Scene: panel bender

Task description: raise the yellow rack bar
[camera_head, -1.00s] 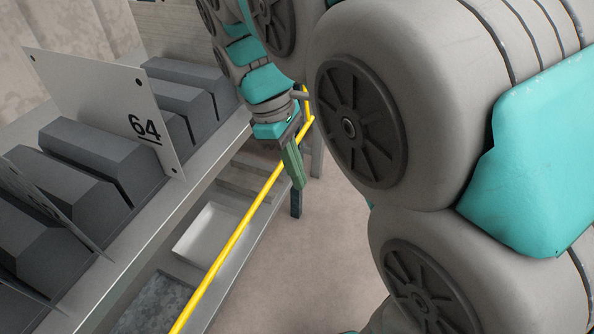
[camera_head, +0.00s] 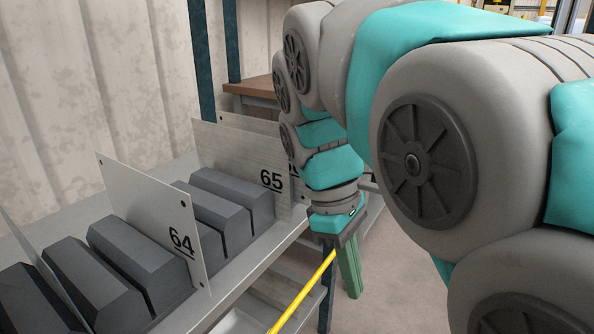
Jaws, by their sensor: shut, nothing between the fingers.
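The yellow rack bar (camera_head: 304,293) slants along the front of the rack, from the bottom edge of the picture up to my gripper. Its far end is hidden behind my gripper and wrist. My gripper (camera_head: 351,288) points down at the far end of the visible bar, with its green fingers just right of it. The fingers are shut and empty. I cannot tell whether they touch the bar.
The rack's upper shelf (camera_head: 232,269) holds several dark grey blocks (camera_head: 125,264) between upright plates, one marked 64 (camera_head: 150,215) and one marked 65 (camera_head: 240,165). A dark post (camera_head: 326,300) stands beside the fingers. Floor (camera_head: 393,270) shows to the right.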

